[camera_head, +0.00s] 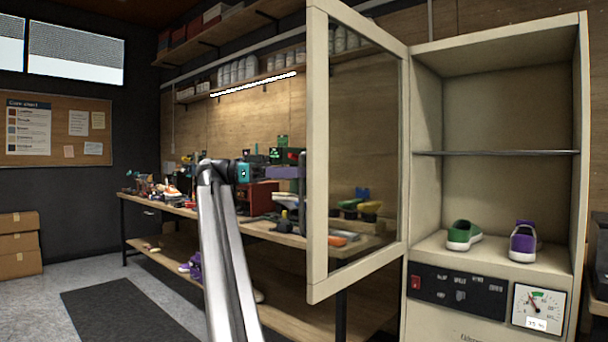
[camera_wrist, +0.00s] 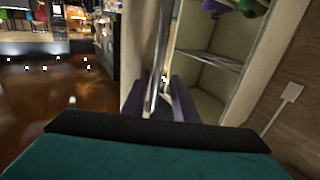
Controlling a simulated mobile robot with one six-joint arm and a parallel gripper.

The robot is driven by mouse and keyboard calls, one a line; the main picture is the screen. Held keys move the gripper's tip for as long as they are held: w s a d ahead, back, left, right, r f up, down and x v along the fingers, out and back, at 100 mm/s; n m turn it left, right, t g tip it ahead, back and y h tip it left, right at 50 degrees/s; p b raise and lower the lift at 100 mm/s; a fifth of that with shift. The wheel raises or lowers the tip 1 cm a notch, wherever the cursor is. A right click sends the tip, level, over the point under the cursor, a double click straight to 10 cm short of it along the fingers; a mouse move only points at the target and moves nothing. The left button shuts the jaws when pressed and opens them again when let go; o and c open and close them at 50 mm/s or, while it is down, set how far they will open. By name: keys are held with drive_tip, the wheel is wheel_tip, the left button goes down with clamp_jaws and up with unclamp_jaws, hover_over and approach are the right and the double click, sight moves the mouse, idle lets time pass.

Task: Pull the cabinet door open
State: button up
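The cabinet (camera_head: 426,120) stands at the right in the head view, its interior exposed. Its glazed, cream-framed door (camera_head: 317,200) is swung wide open on its left side, roughly square to the front. My gripper (camera_head: 300,172) is at the door's free edge, partly hidden by the frame. In the wrist view my gripper's two purple fingers (camera_wrist: 158,84) stand apart. A thin upright metallic bar or door edge (camera_wrist: 152,70) runs between them, nearer the left finger. I cannot tell if either finger touches it. No handle is clearly visible.
A green shoe (camera_head: 462,236) and a purple shoe (camera_head: 523,243) stand in the cabinet under a thin shelf (camera_head: 497,153). A control panel (camera_head: 457,290) and dial sit below. A cluttered workbench (camera_head: 270,236) stands behind the open door. A dark mat (camera_head: 120,315) lies on the floor.

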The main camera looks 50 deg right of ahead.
sight(303, 156)
drive_tip(key=shift+a, duration=0.2)
drive_tip(key=shift+w, duration=0.1)
drive_tip(key=shift+r, duration=0.1)
drive_tip(key=shift+r+p, duration=0.95)
drive_tip(key=shift+r, duration=0.9)
drive_tip(key=shift+a+f, duration=0.1)
drive_tip(key=shift+f, duration=0.05)
drive_tip(key=shift+s+a+r+p, duration=0.1)
drive_tip(key=shift+s+a+p, duration=0.1)
drive_tip(key=shift+s+a, duration=0.25)
drive_tip(key=shift+s+a+r+p, duration=0.1)
drive_tip(key=shift+s+a+p, duration=0.1)
drive_tip(key=shift+s, duration=0.3)
drive_tip(key=s+a+r+b, duration=0.1)
drive_tip(key=s+a, duration=0.8)
drive_tip(key=a, duration=0.1)
drive_tip(key=shift+s, duration=0.15)
